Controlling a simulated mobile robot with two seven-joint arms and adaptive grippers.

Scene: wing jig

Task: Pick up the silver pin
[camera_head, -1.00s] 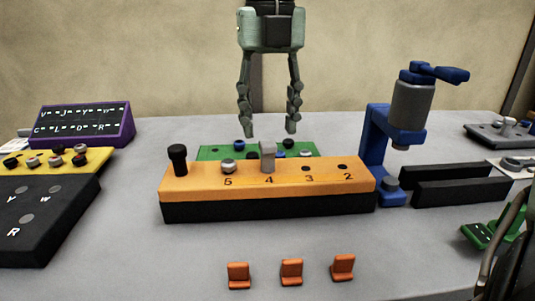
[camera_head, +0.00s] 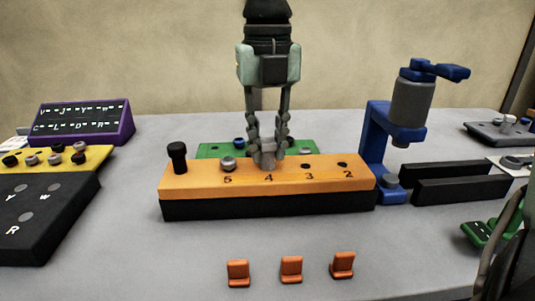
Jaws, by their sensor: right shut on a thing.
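The orange-topped block (camera_head: 215,183) stands on the table, with a row of numbered spots on top. The silver pin (camera_head: 266,162) stands upright at the spot marked 4, its head mostly hidden by fingers. My right gripper (camera_head: 267,150) points down from above and is shut on this pin. The pin still appears seated in the block. A second, round-headed silver pin (camera_head: 228,163) stands at spot 5.
A black knob (camera_head: 177,157) rises at the block's left end. A green board (camera_head: 209,150) with small pins lies behind. A blue press (camera_head: 374,150) stands close on the right. Several orange clips (camera_head: 291,270) lie in front, with clear table between.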

